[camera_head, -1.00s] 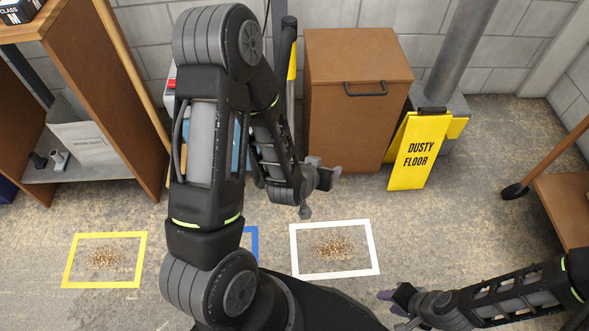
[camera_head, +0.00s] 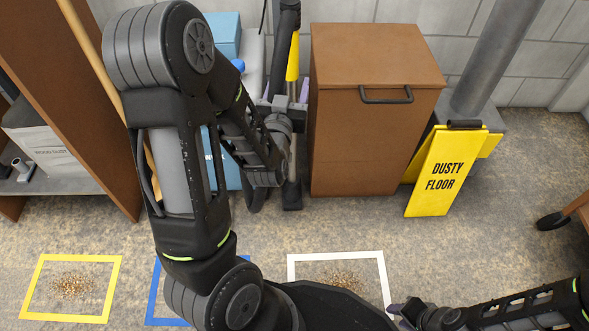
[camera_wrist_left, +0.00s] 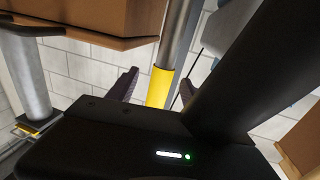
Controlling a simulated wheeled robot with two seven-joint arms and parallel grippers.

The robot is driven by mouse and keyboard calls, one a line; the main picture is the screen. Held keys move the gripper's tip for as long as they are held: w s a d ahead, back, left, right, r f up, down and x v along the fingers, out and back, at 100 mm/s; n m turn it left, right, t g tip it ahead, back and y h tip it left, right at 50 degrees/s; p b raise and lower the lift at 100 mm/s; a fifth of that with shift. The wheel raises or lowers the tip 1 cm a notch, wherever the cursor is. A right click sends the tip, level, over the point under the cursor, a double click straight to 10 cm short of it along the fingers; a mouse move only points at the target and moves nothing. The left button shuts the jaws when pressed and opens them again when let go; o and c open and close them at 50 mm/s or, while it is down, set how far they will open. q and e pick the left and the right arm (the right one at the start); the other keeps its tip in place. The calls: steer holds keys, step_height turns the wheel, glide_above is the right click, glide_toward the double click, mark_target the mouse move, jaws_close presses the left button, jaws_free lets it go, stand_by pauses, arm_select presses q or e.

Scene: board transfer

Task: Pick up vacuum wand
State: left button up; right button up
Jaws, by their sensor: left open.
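The vacuum wand (camera_head: 293,58) stands upright beside the brown bin, with a black handle on top, a yellow sleeve, a grey tube and a black foot on the floor. My left gripper (camera_head: 289,95) is open at the wand, just below the yellow sleeve. In the left wrist view, the wand's yellow sleeve (camera_wrist_left: 160,87) shows between the two open fingers of the left gripper (camera_wrist_left: 154,88), with a gap on each side. My right gripper (camera_head: 398,311) is low at the bottom right, away from the wand; its finger opening is unclear.
The brown bin (camera_head: 365,140) stands just right of the wand. A blue vacuum body (camera_head: 222,38) is partly hidden behind my left arm. A yellow dusty floor sign (camera_head: 440,180) stands further right. White (camera_head: 338,253) and yellow (camera_head: 72,256) floor frames surround debris.

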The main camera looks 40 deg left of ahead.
mark_target(290, 77)
arm_select(q)
steer(key=shift+w+a+r, duration=0.1)
steer(key=shift+x, duration=1.25)
steer(key=shift+w+a+b, duration=0.3)
steer(key=shift+w, duration=0.15)
steer(key=b+x, duration=0.1)
steer(key=x, duration=0.2)
steer(key=shift+w+a, duration=0.35)
steer(key=shift+w, duration=0.1)
